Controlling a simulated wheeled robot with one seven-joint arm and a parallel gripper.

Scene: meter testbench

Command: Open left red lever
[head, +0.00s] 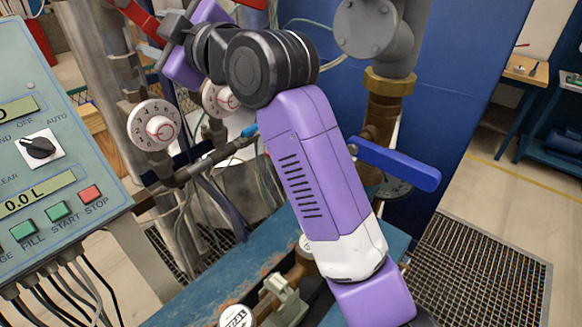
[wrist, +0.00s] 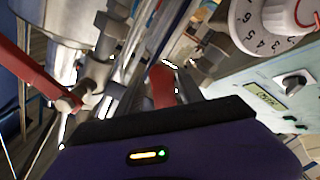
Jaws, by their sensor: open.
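The left red lever (head: 141,18) is at the upper left in the head view, its lower end right beside my gripper (head: 166,42). My gripper is open. In the wrist view a red lever part (wrist: 161,84) shows between the fingers, just beyond the dark gripper edge; I cannot tell whether the fingers touch it. Another red lever (wrist: 32,72) runs along the left of the wrist view, on a metal pipe fitting. A second red piece (head: 252,4) is at the top edge of the head view, partly cut off.
White dials (head: 154,126) on pipes sit below my gripper. A control panel (head: 62,150) with a knob and buttons stands at the left. A blue lever (head: 398,163) sticks out to the right of my arm, near a large grey pipe (head: 366,27).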

